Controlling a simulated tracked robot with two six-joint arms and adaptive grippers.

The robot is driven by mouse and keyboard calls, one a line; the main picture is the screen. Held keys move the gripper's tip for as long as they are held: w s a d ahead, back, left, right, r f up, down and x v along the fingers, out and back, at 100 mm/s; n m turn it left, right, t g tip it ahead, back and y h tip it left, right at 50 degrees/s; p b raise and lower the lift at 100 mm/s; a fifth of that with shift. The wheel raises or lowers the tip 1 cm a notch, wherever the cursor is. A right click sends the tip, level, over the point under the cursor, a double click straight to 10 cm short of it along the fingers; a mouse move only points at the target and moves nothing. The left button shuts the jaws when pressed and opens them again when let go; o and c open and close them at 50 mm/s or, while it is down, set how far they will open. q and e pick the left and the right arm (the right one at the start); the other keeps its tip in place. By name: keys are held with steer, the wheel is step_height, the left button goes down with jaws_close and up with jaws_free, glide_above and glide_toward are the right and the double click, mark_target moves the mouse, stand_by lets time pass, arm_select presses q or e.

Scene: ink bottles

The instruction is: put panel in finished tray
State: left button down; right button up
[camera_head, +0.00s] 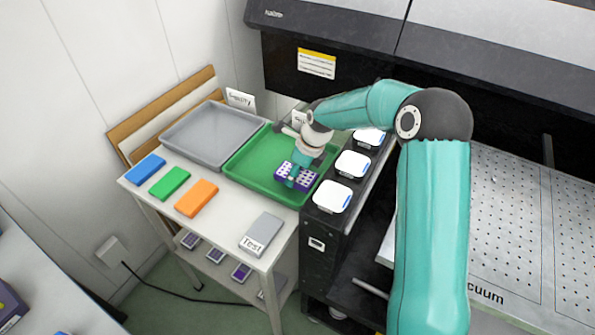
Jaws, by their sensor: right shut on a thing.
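The panel (307,182) is a small purple piece with rows of white dots. It is at the front right part of the green tray (239,170), within its rim as seen from above; I cannot tell whether it touches the tray floor. My right gripper (292,178) points down and is shut on the panel, covering part of it. The sign behind the green tray is mostly hidden by my right arm, so its word cannot be read. My left gripper is not in view.
A grey empty tray (182,142) stands left of the green one. Blue (145,169), green (170,183) and orange (196,198) blocks and a grey "Test" block (262,232) lie on the white table. White-lidded bottles (333,197) stand in a black unit at the right.

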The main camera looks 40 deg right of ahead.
steer(key=o, duration=1.2)
steer(key=v, duration=1.2)
steer(key=shift+d, duration=0.1)
